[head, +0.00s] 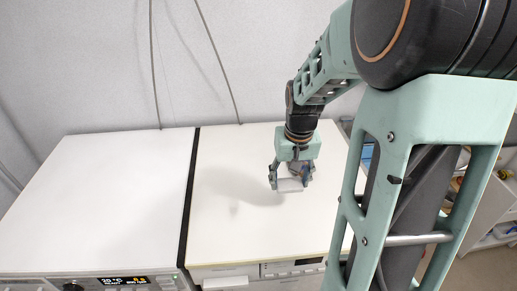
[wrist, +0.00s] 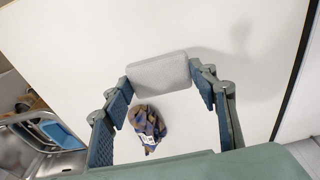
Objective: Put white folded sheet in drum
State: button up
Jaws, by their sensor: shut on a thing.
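The white folded sheet (wrist: 158,74) looks like a small pale block with rounded corners. My gripper (wrist: 160,84) is shut on it, one finger pad at each end. In the head view my gripper (head: 291,179) points down over the white top of the right-hand machine (head: 235,220), with the sheet (head: 290,185) low between its fingers. I cannot tell whether the sheet touches the top. No drum opening shows in either view.
A patterned brown and blue cloth (wrist: 147,122) lies near the fingers in the wrist view. The left-hand machine (head: 100,195) has a clear white top and a lit display. A dark gap (head: 188,190) separates the machines. A white shelf unit (head: 485,205) stands at the right.

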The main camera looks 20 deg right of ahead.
jog(key=w+f, duration=0.2)
jog(key=w+d+f, duration=0.1)
jog(key=w+f, duration=0.1)
jog(key=w+d+f, duration=0.1)
jog(key=w+f, duration=0.1)
jog(key=w, duration=0.1)
jog(key=shift+f+p, duration=0.25)
jog(key=shift+p, duration=0.05)
jog(key=shift+w+f, duration=0.45)
jog(key=shift+f, duration=1.5)
jog(key=shift+f, duration=0.1)
jog(key=shift+f, duration=0.2)
jog(key=o, duration=0.8)
jog(key=shift+r, duration=0.1)
jog(key=shift+r, duration=0.1)
